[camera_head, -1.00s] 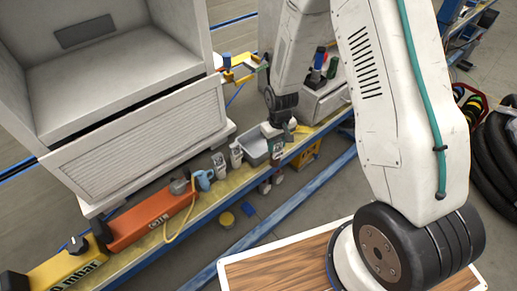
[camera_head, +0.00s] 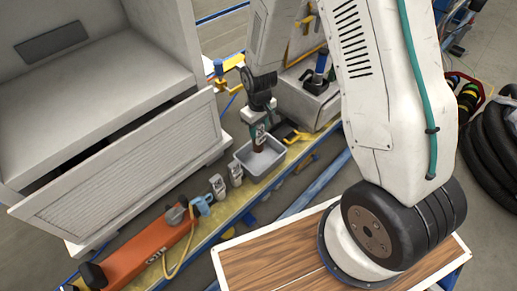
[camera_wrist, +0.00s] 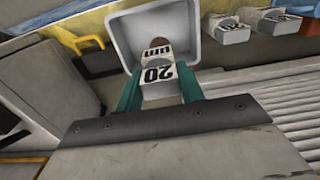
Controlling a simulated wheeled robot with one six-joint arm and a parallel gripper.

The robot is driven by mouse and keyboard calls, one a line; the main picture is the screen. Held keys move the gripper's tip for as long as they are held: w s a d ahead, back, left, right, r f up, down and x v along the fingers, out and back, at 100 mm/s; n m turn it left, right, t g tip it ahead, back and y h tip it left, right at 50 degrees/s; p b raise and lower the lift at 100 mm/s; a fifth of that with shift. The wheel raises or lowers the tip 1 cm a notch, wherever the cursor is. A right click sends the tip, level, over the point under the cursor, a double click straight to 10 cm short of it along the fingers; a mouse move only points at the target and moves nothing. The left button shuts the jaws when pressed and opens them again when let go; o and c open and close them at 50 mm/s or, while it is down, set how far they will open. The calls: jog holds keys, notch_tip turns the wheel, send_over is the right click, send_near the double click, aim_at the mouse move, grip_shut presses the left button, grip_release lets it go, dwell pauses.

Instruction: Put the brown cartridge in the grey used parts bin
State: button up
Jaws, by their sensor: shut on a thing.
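My gripper (camera_head: 260,132) is shut on the brown cartridge (camera_head: 259,147), which has a white label with dark marks. The cartridge hangs roughly upright over the grey bin (camera_head: 243,160), its lower end over the bin's opening. In the wrist view, my teal fingers (camera_wrist: 160,92) hold the cartridge by its label, marked "20" (camera_wrist: 158,72). Its brown end shows beyond the label, in front of the pale inside of the bin (camera_wrist: 122,30). I cannot tell whether the cartridge touches the bin floor.
Two pale labelled parts (camera_head: 218,186) (camera_head: 235,173) stand left of the bin on the yellow-topped bench. An orange tool (camera_head: 150,240) and a blue mug-like item (camera_head: 202,204) lie farther left. A slatted cabinet front (camera_head: 125,175) stands behind them.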

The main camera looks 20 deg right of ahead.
aim_at(261, 132)
jog(key=f, duration=0.5)
jog(key=shift+d, duration=0.4)
jog(key=shift+f, duration=1.85)
jog(key=shift+f, duration=0.15)
jog(key=o, duration=1.3)
